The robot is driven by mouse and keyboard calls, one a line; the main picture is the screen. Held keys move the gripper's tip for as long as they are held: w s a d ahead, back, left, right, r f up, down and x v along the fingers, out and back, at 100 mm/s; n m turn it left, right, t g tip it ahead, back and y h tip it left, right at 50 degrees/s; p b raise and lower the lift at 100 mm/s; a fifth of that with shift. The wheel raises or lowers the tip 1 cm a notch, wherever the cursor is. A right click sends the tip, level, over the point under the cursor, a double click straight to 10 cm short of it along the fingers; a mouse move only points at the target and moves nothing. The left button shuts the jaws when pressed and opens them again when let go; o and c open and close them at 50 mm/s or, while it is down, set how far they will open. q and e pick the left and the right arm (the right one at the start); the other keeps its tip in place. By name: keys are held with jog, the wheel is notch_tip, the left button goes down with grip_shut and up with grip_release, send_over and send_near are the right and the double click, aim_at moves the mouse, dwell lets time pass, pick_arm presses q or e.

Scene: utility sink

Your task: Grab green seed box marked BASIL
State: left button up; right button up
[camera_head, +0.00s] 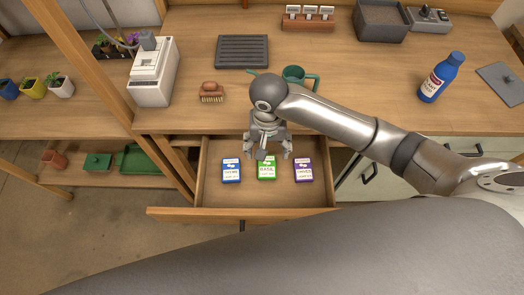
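The green seed box (266,175) marked BASIL lies in the open drawer (322,198), between a blue seed box (231,171) on the left and a purple seed box (303,170) on the right. My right gripper (269,155) reaches over the counter edge and points down at the drawer. Its fingers are spread apart and empty, at the far edge of the green box. The gripper overlaps the top of the green box in this view, so I cannot tell how high above it the fingers are. My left gripper is not in view.
The counter above the drawer holds a brush (211,97), a green mug (309,80), a black ribbed tray (243,52), a white device (153,72) and a blue bottle (441,78). A wooden post (88,58) stands at the left. The drawer's front part is bare.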

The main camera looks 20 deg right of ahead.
aim_at(267, 166)
jog(key=shift+w+a+f, duration=0.15)
jog(key=shift+a+f, duration=0.05)
jog(key=shift+f, duration=0.4)
jog(key=shift+w+a+f, duration=0.1)
jog(key=shift+a+f, duration=0.05)
jog(key=shift+f, duration=0.4)
jog(key=f, duration=0.1)
jog(key=s+f, duration=0.1)
jog(key=shift+d+f, duration=0.1)
jog(key=shift+f, duration=0.2)
jog(key=shift+w+f, duration=0.1)
jog(key=shift+f, duration=0.25)
jog(key=f, duration=0.3)
jog(key=shift+d+f, duration=0.25)
jog(key=shift+f, duration=0.75)
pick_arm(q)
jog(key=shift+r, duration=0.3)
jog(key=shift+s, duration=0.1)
pick_arm(e)
jog(key=shift+c, duration=0.2)
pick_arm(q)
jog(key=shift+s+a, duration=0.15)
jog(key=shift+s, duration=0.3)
pick_arm(e)
jog(key=c, duration=0.9)
